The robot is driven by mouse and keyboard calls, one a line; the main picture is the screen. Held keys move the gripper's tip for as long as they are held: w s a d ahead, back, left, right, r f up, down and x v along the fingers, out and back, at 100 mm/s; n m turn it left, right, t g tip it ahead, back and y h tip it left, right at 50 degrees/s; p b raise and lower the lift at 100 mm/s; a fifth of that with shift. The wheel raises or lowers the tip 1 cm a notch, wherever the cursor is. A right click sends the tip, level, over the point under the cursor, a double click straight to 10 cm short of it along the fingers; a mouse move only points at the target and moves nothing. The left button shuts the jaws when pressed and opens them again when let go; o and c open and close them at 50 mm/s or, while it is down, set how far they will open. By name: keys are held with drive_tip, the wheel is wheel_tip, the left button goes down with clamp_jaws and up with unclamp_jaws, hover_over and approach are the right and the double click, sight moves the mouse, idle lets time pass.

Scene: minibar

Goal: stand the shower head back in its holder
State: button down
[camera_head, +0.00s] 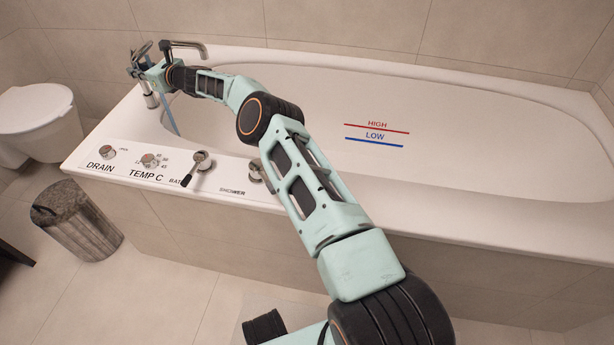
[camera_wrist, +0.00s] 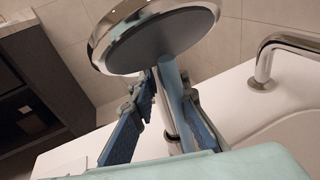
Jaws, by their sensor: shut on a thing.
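The shower head is a chrome-rimmed disc with a grey face. It fills the top of the wrist view (camera_wrist: 155,42) and shows small at the far left corner of the tub in the head view (camera_head: 142,49). My gripper (camera_head: 146,70) is shut on its chrome handle; in the wrist view the blue-padded fingers (camera_wrist: 168,88) stand either side of the handle, below the disc. A short chrome post (camera_head: 150,99) stands on the rim under my gripper; I cannot tell whether it is the holder or the handle's lower end. My gripper and wrist hide the handle's lower end.
A chrome spout (camera_head: 190,46) stands close behind my gripper and also at right in the wrist view (camera_wrist: 268,68). A blue hose (camera_head: 170,118) hangs into the bathtub (camera_head: 440,150). Knobs, including the temperature dial (camera_head: 150,160), line the front rim. A dark shelf (camera_wrist: 30,95) is at left.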

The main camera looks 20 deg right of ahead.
drive_tip(key=shift+f+b, duration=0.75)
drive_tip(key=shift+f, duration=0.1)
drive_tip(key=c, duration=1.8)
unclamp_jaws()
drive_tip(key=shift+d+f, duration=0.1)
drive_tip(key=v, duration=1.2)
